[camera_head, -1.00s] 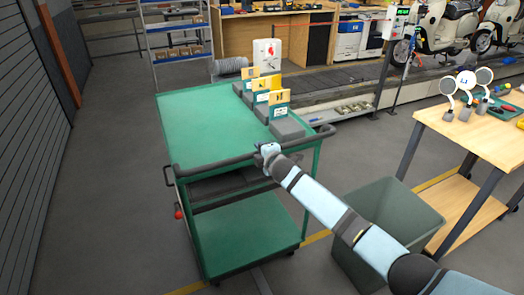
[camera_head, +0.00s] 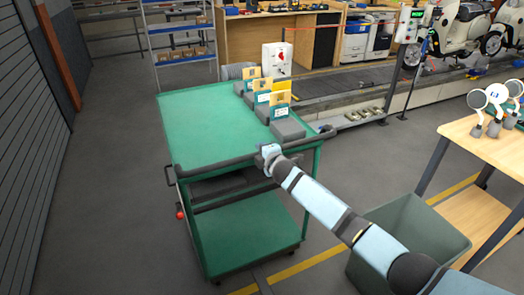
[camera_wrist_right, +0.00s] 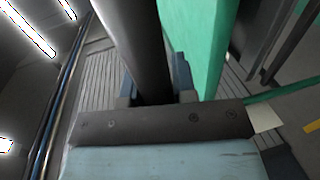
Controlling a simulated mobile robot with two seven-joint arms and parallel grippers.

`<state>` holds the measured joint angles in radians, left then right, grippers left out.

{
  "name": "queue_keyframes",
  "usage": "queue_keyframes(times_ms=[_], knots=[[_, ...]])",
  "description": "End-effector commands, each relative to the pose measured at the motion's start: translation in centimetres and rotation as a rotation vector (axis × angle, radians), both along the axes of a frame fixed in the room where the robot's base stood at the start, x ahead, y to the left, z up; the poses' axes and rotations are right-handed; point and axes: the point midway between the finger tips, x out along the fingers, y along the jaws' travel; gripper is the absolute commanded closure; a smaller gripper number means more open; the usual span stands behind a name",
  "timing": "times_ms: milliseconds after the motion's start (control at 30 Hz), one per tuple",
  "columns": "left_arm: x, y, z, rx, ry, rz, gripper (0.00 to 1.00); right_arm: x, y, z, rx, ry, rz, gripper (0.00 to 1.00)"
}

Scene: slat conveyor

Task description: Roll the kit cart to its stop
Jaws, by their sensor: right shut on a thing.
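The green kit cart (camera_head: 205,138) stands in front of me in the head view, with a lower shelf (camera_head: 250,232) and a dark push handle (camera_head: 225,162) along its near edge. My right gripper (camera_head: 268,153) is at the right part of this handle. In the right wrist view the gripper (camera_wrist_right: 155,92) is shut around the dark handle bar (camera_wrist_right: 135,45), with the cart's green side (camera_wrist_right: 200,40) beside it. Yellow and teal kit holders (camera_head: 268,92) and a grey block (camera_head: 287,130) sit on the cart's right side. My left gripper is out of view.
A grey bin (camera_head: 410,235) stands right of the cart, beside a wooden table (camera_head: 490,150) with white mirrors. The slat conveyor (camera_head: 340,83) runs behind, with scooters at right. A shelf rack (camera_head: 180,40) stands at the back. Floor left of the cart is clear.

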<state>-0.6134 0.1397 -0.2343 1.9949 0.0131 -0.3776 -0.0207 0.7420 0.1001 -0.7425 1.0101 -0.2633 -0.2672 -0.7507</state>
Motion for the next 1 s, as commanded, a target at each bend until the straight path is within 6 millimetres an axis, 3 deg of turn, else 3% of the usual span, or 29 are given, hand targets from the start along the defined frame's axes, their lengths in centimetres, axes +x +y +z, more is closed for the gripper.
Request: queue_keyframes(times_ms=[500,533,600,1000], knots=[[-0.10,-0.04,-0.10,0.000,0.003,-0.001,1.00,-0.02,0.03,-0.04,0.001,0.001,0.000,1.00],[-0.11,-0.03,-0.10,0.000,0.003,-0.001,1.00,-0.02,0.03,-0.04,0.001,0.001,0.000,0.68],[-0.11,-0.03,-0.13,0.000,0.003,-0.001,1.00,-0.03,0.02,-0.05,0.001,0.001,0.000,0.52],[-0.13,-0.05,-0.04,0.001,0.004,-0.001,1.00,-0.54,-0.20,0.08,0.000,0.000,0.000,0.49]])
